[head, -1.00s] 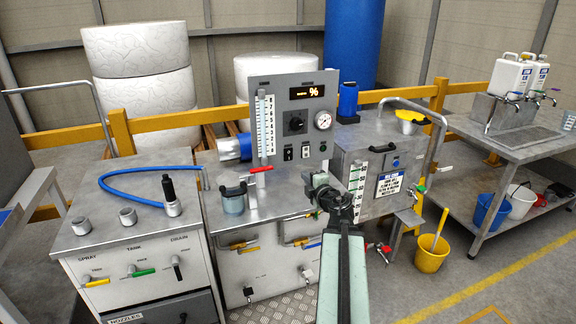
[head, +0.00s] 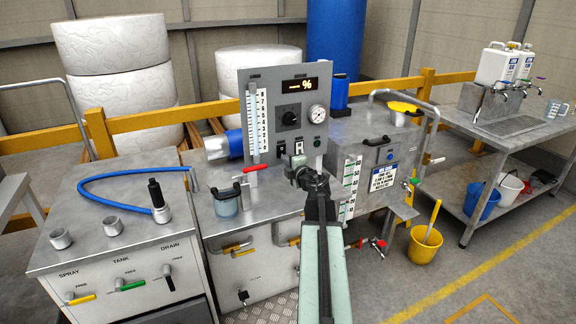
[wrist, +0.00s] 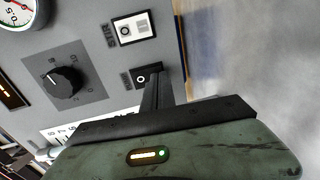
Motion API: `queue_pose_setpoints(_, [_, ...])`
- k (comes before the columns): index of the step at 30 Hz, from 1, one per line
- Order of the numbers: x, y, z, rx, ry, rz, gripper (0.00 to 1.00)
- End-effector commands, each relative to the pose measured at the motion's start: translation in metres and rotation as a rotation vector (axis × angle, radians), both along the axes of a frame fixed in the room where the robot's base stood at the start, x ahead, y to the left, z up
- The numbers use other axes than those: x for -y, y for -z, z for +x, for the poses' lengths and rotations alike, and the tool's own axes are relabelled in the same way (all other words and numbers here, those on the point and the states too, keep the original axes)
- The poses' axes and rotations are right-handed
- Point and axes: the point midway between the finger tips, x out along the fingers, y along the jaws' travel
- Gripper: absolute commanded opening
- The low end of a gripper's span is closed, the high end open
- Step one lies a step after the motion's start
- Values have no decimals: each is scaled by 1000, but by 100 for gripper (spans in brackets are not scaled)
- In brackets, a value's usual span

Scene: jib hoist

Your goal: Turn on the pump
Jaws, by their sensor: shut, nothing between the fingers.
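The grey control panel (head: 262,105) stands upright on the middle bench. My gripper (head: 297,163) is shut and empty, just in front of the panel's lower edge. In the wrist view, the shut fingers (wrist: 155,88) overlap the edge of the dark-plated switch (wrist: 147,75); I cannot tell whether they touch it. The white-plated switch (wrist: 133,29) is clear of them. Both switch positions are unclear.
A black rotary knob (wrist: 65,85) and a round gauge (head: 318,117) are on the panel. A red-handled valve (head: 257,169) and a dark-lidded cup (head: 227,198) are left of my gripper. A grey tank (head: 352,155) stands close on the right.

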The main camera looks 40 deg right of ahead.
Motion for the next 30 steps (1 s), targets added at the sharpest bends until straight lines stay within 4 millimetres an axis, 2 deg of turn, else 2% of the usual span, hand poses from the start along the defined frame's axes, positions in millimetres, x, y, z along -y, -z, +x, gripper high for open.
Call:
queue_pose_setpoints(20, [13,3,-2,0,16,0,0])
queue_pose_setpoints(25, [9,4,-6,0,15,0,0])
queue_pose_setpoints(30, [-3,7,-22,0,12,0,0])
